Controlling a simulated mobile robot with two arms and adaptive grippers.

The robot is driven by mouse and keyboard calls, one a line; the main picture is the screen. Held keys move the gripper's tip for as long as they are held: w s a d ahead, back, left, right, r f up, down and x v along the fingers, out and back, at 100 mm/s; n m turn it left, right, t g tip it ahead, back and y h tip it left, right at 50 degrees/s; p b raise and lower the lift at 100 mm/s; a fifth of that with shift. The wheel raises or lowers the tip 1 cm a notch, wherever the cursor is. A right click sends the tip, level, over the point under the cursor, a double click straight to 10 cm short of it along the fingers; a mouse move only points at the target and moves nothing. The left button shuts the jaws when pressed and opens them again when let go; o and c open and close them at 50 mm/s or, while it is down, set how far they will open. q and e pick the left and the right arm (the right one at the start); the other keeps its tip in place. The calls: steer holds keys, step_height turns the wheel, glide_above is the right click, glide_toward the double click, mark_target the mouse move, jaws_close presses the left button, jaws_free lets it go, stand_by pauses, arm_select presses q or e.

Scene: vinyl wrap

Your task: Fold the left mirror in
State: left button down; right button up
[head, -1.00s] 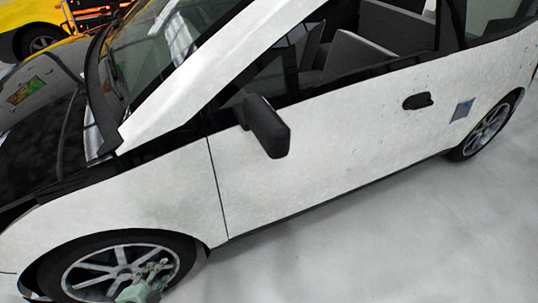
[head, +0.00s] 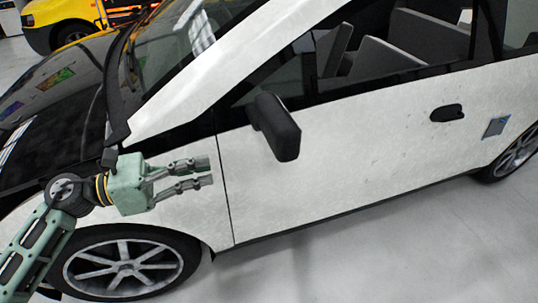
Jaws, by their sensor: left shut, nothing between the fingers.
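The left mirror (head: 276,127) is black and sticks out from the white car door (head: 350,150) at the front corner of the side window. My left gripper (head: 212,172) is pale green with grey fingers and points right, in front of the white front fender. It is shut and empty. Its fingertips are left of the mirror and a little lower in the picture, apart from it. My right gripper is not in view.
The front wheel (head: 125,268) is below my left arm. The door handle (head: 447,113) is to the right on the door. A yellow vehicle (head: 62,22) stands behind the car. The grey floor (head: 370,250) beside the car is clear.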

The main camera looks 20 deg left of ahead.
arm_select(q)
steer(key=p, duration=0.6)
glide_toward(278, 152)
steer(key=x, duration=0.6)
steer(key=shift+s+r, duration=0.1)
steer(key=shift+r, duration=0.2)
steer(key=shift+w+d+f+p, duration=0.15)
steer(key=shift+w+d+p, duration=0.2)
steer(key=shift+d, duration=0.15)
